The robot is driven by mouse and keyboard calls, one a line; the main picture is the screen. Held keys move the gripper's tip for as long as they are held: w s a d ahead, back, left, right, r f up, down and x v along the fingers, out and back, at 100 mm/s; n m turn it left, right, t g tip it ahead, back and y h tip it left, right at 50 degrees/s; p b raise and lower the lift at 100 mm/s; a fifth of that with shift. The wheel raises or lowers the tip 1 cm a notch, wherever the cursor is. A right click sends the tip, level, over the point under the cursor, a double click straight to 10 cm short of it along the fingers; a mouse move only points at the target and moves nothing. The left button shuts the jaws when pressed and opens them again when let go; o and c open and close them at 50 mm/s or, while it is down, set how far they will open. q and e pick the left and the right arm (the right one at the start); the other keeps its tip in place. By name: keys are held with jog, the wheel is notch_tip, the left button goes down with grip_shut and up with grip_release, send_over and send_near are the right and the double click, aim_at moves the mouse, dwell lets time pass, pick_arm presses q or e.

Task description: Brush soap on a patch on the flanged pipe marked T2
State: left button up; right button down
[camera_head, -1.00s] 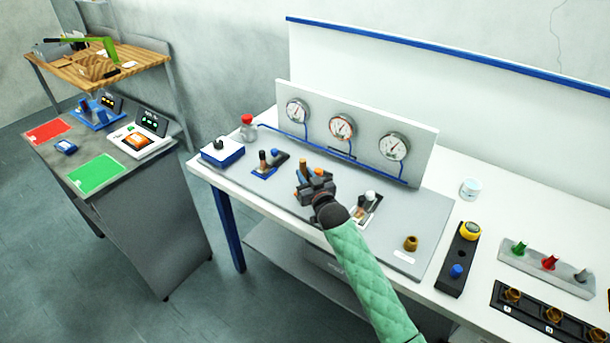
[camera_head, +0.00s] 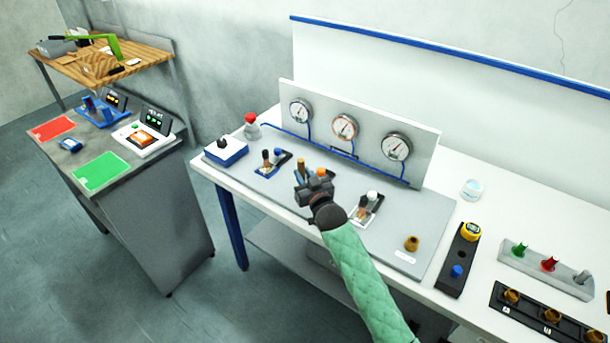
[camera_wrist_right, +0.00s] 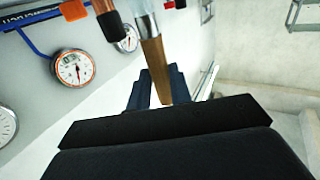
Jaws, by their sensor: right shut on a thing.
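My right gripper (camera_head: 315,190) is over the middle of the grey bench panel (camera_head: 285,190). In the right wrist view, a brush-like tool with a tapered wooden handle (camera_wrist_right: 157,68) and a silver collar (camera_wrist_right: 145,8) stands between its dark fingers, which are shut on it. The tool's far end is out of that view. Small pipe fittings stand on a blue base (camera_head: 268,170) left of the gripper and on a white base (camera_head: 363,212) right of it. The gripper partly hides a fitting between them. No T2 mark is legible. My left gripper is out of view.
Gauges (camera_head: 345,127) stand on an upright board behind the panel. A side bench with a green mat (camera_head: 101,172) is at left.

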jog(key=shift+s+a+r+p, duration=0.2)
jog(key=shift+r+p, duration=0.2)
jog(key=shift+r, duration=0.15)
jog(key=shift+s+a+r+p, duration=0.1)
jog(key=shift+s+r+p, duration=0.1)
jog(key=shift+r+p, duration=0.25)
jog(key=shift+s+a+r+p, duration=0.2)
jog(key=shift+r+p, duration=0.1)
jog(key=shift+r, duration=0.35)
jog(key=shift+s+a+r, duration=0.15)
jog(key=shift+s+r, duration=0.1)
jog(key=shift+r, duration=0.25)
jog(key=shift+s+a+r, duration=0.15)
jog(key=shift+s+r, duration=0.05)
jog(key=shift+r, duration=0.3)
